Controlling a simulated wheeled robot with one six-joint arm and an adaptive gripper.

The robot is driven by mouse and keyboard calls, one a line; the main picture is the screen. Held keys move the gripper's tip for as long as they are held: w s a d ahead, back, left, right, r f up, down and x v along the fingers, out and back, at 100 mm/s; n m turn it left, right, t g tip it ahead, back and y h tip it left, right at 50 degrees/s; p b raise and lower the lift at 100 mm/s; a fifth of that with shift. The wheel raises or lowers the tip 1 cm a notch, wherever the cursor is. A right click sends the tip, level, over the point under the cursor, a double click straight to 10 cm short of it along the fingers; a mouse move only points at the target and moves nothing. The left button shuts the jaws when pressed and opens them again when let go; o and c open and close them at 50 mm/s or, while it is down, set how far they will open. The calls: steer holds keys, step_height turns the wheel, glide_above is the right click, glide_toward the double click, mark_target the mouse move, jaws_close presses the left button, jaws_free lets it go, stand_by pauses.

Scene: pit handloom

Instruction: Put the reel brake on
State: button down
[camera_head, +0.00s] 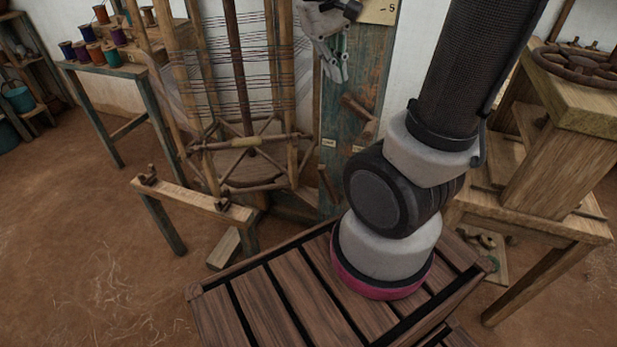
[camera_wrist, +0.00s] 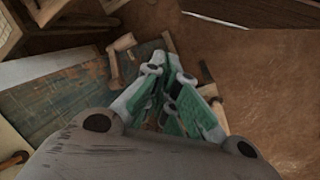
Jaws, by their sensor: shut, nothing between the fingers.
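The reel (camera_head: 240,130) is a tall wooden frame wound with dark threads, left of a worn blue-green board. The board (camera_head: 340,165) carries a wooden lever (camera_head: 360,110), tilted down to the right, with small pale labels below it. I cannot read the labels, nor tell for certain that this lever is the brake. My gripper (camera_head: 338,72) is shut and empty, in front of the board's upper part, above and left of the lever in the picture. In the wrist view my shut gripper (camera_wrist: 172,90) shows beside the board (camera_wrist: 60,95) and a wooden lever (camera_wrist: 122,50), apart from it.
A smaller wooden stick (camera_head: 328,185) stands low by the board. A low wooden bench (camera_head: 195,200) stands before the reel. Spools (camera_head: 95,50) sit on a table at the back left. A wooden stand (camera_head: 565,120) is at the right. The earthen floor at left is clear.

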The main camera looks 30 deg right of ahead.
steer(key=w+a+f+g+h, duration=0.2)
steer(key=w+f+h, duration=0.3)
steer(key=w+f, duration=0.4)
steer(key=w+a+f+g+h, duration=0.2)
steer(key=w+f+h, duration=0.4)
steer(key=f, duration=0.5)
step_height(320, 180, down, 26)
steer(key=s+a+n+t+h, duration=0.1)
steer(key=a+n+t+h, duration=0.2)
steer(key=n+t+h, duration=0.2)
steer(key=shift+t+h, duration=0.6)
steer(key=shift+t, duration=0.6)
steer(key=shift+d+f, duration=0.1)
steer(key=shift+d, duration=0.1)
steer(key=x, duration=0.9)
steer(key=shift+d, duration=0.4)
